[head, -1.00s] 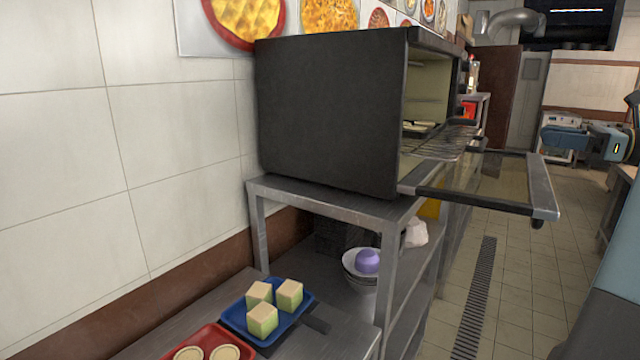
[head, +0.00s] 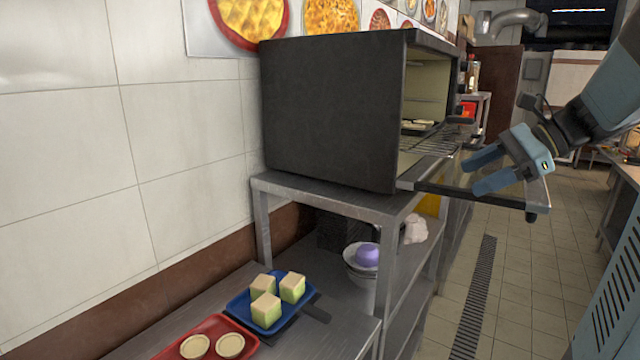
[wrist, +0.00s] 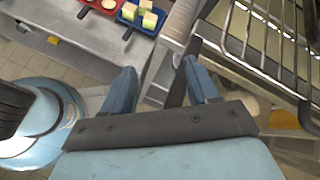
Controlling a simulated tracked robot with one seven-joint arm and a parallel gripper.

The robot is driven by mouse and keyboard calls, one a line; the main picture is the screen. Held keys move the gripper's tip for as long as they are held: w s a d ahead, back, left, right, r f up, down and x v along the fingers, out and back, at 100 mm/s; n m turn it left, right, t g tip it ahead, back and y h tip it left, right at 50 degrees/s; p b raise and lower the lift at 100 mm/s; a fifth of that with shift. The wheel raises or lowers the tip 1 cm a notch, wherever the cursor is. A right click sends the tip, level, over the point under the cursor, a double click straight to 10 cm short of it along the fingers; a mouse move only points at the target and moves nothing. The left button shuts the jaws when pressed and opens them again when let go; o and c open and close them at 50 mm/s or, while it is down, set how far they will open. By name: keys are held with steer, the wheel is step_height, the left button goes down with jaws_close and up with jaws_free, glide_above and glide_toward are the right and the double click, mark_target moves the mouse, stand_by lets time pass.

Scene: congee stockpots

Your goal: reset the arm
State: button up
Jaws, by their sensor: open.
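My gripper (head: 482,174) is open and empty in the head view, in front of the oven's lowered glass door at the right. Its two blue fingers point left toward the oven. In the wrist view my gripper (wrist: 158,82) shows its two fingers apart with nothing held between them. My arm comes in from the upper right of the head view. The black oven (head: 332,112) stands on a metal shelf unit with its door down. A wire rack (head: 432,142) sticks out of it, and a dark tray with pale items sits inside.
A blue tray (head: 238,305) with three pale green cubes and a red tray (head: 216,326) with round tarts lie on the lower metal counter (head: 150,335). A purple item (head: 367,254) sits on stacked bowls on the shelf. The tiled floor (head: 515,260) at the right is open.

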steer(key=s+a+f+n+t+h, duration=0.1)
steer(key=s+a+f+n+h, duration=0.2)
steer(key=s+n+h, duration=0.2)
steer(key=s+a+f+n+t+h, duration=0.1)
steer(key=s+a+f+n+h, duration=0.2)
steer(key=s+n, duration=0.5)
steer(key=f+n+h, duration=0.1)
steer(key=n+h, duration=0.1)
steer(key=n, duration=0.2)
steer(key=shift+s+a, duration=0.15)
steer(key=shift+s, duration=0.25)
